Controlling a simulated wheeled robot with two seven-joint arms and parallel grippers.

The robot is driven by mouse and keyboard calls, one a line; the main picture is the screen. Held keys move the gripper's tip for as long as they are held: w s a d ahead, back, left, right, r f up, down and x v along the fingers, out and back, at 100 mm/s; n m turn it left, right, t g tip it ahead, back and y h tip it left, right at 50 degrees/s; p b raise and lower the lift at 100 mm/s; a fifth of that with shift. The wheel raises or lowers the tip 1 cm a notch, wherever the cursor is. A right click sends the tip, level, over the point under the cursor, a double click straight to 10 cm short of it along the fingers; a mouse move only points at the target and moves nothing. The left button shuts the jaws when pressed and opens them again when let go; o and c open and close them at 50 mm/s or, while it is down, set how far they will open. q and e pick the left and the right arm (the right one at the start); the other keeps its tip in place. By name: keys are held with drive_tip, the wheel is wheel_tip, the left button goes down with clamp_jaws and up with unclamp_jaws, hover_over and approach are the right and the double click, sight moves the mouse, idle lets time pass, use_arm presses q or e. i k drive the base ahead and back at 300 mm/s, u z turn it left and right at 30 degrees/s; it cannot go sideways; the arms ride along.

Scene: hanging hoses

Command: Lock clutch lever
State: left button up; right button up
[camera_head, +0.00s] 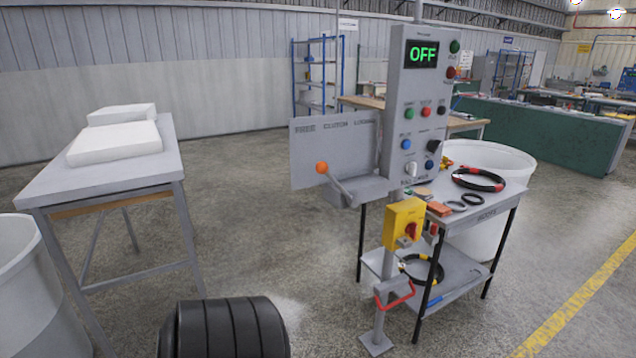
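The clutch lever is a grey bar with an orange ball knob (321,167) at its upper left end. The bar slants down to the right to a grey bracket (361,190) on the control post. Behind it is a grey plate (310,140) with small lettering that seems to include "CLUTCH". Neither of my grippers is in view, and nothing touches the lever.
A yellow switch box (404,222) and a red handle (396,298) are lower on the post. A small table (487,212) with rings and tools stands right. A grey table (45,187) with white blocks stands left. A black ribbed cylinder (225,330), perhaps mine, is at the bottom.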

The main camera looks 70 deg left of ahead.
sight(321, 167)
drive_tip(key=u, duration=2)
drive_tip(key=k, duration=0.65)
drive_tip(key=u, duration=0.45)
drive_tip(key=i, duration=1.2)
drive_tip(key=z, duration=0.05)
